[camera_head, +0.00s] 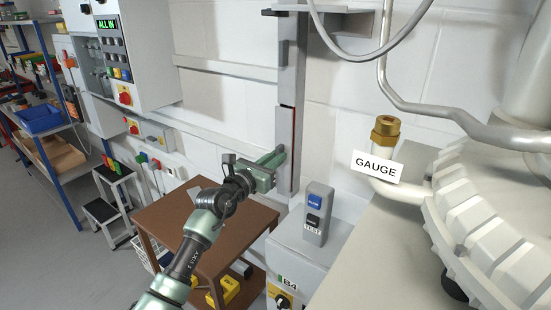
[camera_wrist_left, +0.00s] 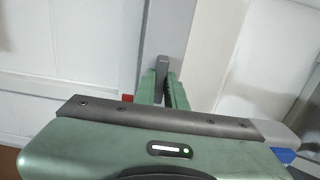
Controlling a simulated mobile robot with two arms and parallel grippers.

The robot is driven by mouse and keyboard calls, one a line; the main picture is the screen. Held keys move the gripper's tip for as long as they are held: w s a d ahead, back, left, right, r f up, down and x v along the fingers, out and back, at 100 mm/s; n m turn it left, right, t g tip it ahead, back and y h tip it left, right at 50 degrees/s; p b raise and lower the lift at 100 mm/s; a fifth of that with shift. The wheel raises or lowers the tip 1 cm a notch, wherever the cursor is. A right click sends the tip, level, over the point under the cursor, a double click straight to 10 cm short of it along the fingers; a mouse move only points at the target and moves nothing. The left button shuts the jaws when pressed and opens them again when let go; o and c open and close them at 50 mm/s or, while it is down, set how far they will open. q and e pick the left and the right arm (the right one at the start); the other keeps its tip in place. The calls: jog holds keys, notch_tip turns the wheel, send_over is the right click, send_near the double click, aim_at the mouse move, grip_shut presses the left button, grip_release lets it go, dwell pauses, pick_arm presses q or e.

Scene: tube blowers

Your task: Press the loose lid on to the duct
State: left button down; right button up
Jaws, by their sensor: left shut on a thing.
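The grey vertical duct (camera_head: 291,62) runs down the white wall in the head view. Its lower stretch has a lid (camera_head: 285,128) with a dark break at its top and a red line along its right side. My left gripper (camera_head: 278,156) is at the lower part of this lid, in front of the duct. In the left wrist view, the green fingers (camera_wrist_left: 163,88) are shut on a small dark grey piece (camera_wrist_left: 162,66), in line with the duct behind. I cannot tell if this piece is part of the lid. My right gripper is not in view.
A grey switch box (camera_head: 316,213) with a blue button stands on a cabinet just right of the gripper. A brown table (camera_head: 172,222) is below my arm. A brass-topped gauge pipe (camera_head: 385,132) and a large ribbed housing (camera_head: 490,230) fill the right.

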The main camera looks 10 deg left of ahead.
pick_arm(q)
jog(key=shift+w+d, duration=0.25)
jog(key=shift+w, duration=0.3)
dwell(1.0)
jog(key=c, duration=1.4)
grip_release()
